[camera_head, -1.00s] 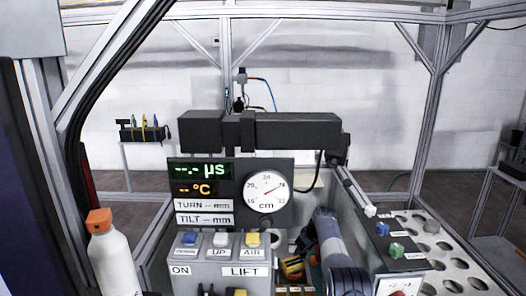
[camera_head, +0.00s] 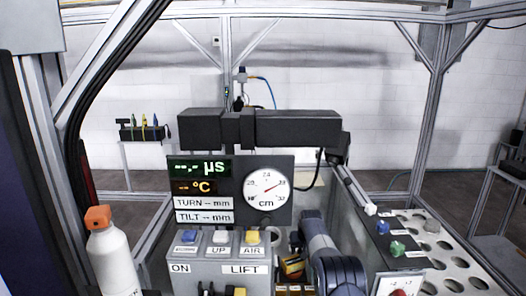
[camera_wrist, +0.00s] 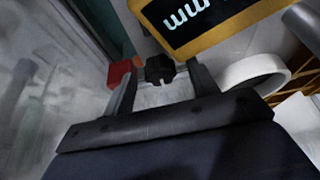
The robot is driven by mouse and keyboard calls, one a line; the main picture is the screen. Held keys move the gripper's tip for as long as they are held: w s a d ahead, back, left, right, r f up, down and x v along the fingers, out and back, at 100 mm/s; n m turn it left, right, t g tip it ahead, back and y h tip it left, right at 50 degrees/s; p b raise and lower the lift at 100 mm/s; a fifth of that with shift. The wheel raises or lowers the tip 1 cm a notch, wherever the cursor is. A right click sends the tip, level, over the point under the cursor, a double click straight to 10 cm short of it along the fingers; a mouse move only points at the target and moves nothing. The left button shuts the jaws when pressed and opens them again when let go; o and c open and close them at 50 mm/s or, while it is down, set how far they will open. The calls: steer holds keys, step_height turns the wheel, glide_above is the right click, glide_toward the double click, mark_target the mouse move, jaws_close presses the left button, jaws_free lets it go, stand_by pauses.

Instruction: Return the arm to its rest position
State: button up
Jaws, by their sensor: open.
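My gripper (camera_wrist: 160,82) shows in the wrist view, its two dark fingers apart. A small black part (camera_wrist: 158,68) shows at the gap between the fingertips; I cannot tell whether it touches them. A red block (camera_wrist: 120,73) is just left of it. In the head view my blue-grey arm (camera_head: 322,245) is low, right of the control box, and my gripper cannot be made out there.
A yellow-framed "mm" display (camera_wrist: 205,22) and a white ring (camera_wrist: 252,70) are close to my gripper. The control box (camera_head: 220,275), dial panel (camera_head: 205,218), spray bottle (camera_head: 112,262) and perforated rack (camera_head: 432,246) surround the arm. A black gantry beam (camera_head: 295,128) spans above.

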steer(key=b+v, duration=0.1)
steer(key=v, duration=0.7)
steer(key=shift+b, duration=0.4)
